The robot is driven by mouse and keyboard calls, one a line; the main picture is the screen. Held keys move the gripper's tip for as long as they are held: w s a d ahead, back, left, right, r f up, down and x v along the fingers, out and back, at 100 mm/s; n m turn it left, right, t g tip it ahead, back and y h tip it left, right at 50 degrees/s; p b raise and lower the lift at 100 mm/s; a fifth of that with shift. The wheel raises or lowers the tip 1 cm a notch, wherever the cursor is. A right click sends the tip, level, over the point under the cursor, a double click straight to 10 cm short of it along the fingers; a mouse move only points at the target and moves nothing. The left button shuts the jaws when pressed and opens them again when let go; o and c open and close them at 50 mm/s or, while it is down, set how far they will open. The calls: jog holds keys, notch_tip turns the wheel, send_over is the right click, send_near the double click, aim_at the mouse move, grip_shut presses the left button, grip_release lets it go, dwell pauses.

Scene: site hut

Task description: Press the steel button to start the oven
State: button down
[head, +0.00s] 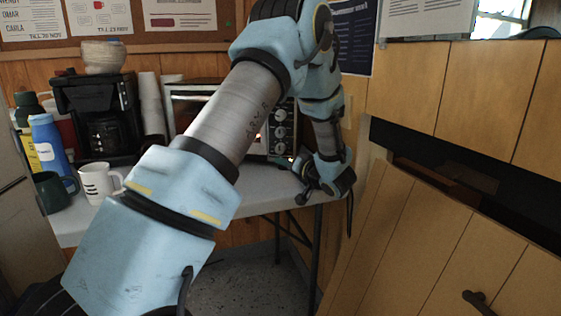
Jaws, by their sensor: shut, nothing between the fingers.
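The oven (185,103) stands at the back of the grey table, partly hidden behind my arm. Its right-hand control panel shows a column of round knobs (280,132). The steel button cannot be made out clearly; the lowest part of the panel is close to my gripper and small in view. My gripper (300,174) is low in front of the panel's lower right, near the table's right edge. It is shut and holds nothing. Whether it touches the oven cannot be told.
A coffee maker (100,115), stacked cups (151,103), a white mug (100,183), a dark green mug (52,190) and a blue bottle (48,140) stand on the table (150,195) at left. A slanted wooden panel (420,240) fills the right.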

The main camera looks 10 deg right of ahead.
jog(key=shift+s, duration=0.15)
jog(key=shift+s+a+p, duration=0.3)
jog(key=shift+s+p, duration=0.05)
jog(key=shift+s, duration=0.25)
jog(key=shift+s+a+p, duration=0.2)
jog(key=shift+s+a, duration=0.1)
jog(key=shift+s, duration=0.5)
jog(key=shift+s+a+p, duration=0.25)
jog(key=shift+s+a, duration=0.1)
jog(key=shift+s, duration=0.4)
jog(key=shift+s+a+p, duration=0.2)
jog(key=shift+s+a, duration=0.1)
jog(key=shift+s, duration=0.5)
